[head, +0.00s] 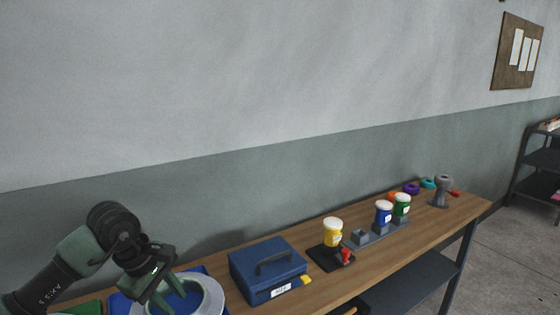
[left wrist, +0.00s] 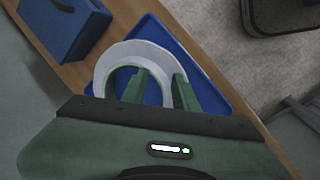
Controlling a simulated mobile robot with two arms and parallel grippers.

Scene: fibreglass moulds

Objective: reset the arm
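In the head view the left gripper (head: 176,299) points down at the lower left, over a pale grey-white ring (head: 216,298). In the left wrist view the ring (left wrist: 108,62) lies on a blue tray (left wrist: 205,88). The fingers hide part of the ring. My right gripper is in neither view.
A blue case with a handle (head: 268,270) stands right of the ring on the wooden bench (head: 400,247). Farther along stand a yellow jar (head: 333,233), a blue jar (head: 383,214) and a green jar (head: 402,206). The wall runs behind the bench; the space above is clear.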

